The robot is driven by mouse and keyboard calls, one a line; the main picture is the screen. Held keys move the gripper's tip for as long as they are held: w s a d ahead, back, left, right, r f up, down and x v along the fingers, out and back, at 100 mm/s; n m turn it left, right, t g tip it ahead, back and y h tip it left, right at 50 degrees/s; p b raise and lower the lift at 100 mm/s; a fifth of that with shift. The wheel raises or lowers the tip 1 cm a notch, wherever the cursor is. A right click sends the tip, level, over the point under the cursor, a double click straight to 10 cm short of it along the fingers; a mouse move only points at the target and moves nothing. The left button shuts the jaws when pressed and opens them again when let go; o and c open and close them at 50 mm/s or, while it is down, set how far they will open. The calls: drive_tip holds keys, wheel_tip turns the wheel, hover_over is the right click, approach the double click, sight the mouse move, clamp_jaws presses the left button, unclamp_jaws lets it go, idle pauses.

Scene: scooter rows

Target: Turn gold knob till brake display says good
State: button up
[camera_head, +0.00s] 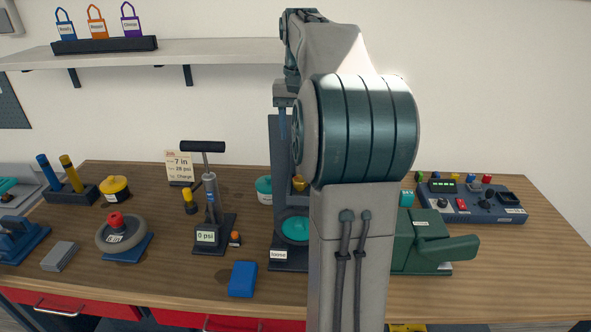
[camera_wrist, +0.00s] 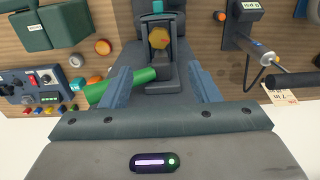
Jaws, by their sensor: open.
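The gold knob (camera_head: 299,184) sits on a dark upright brake stand (camera_head: 279,140), partly covered by my arm in the head view. It also shows in the wrist view (camera_wrist: 158,38), near the top middle. A small display (camera_head: 279,254) at the stand's foot reads "loose". A teal disc (camera_head: 295,228) sits low in the stand. My gripper (camera_wrist: 158,70) is open in the wrist view, its fingers apart on either side of the knob's line, with the knob beyond the tips. A green bar (camera_wrist: 132,84) crosses near the left finger.
A pump with a "0 psi" display (camera_head: 206,237) stands left of the brake stand. A blue block (camera_head: 243,279) lies in front. A green machine (camera_head: 425,240) is at the right, with a control panel (camera_head: 476,203) behind it. A shelf (camera_head: 200,51) hangs above.

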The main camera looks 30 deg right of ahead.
wheel_tip(320, 180, down, 13)
drive_tip(key=shift+s+r+p, duration=0.1)
drive_tip(key=shift+r+p, duration=0.05)
drive_tip(key=shift+p, duration=0.25)
drive_tip(key=shift+c, duration=0.4)
drive_tip(key=c, duration=0.9)
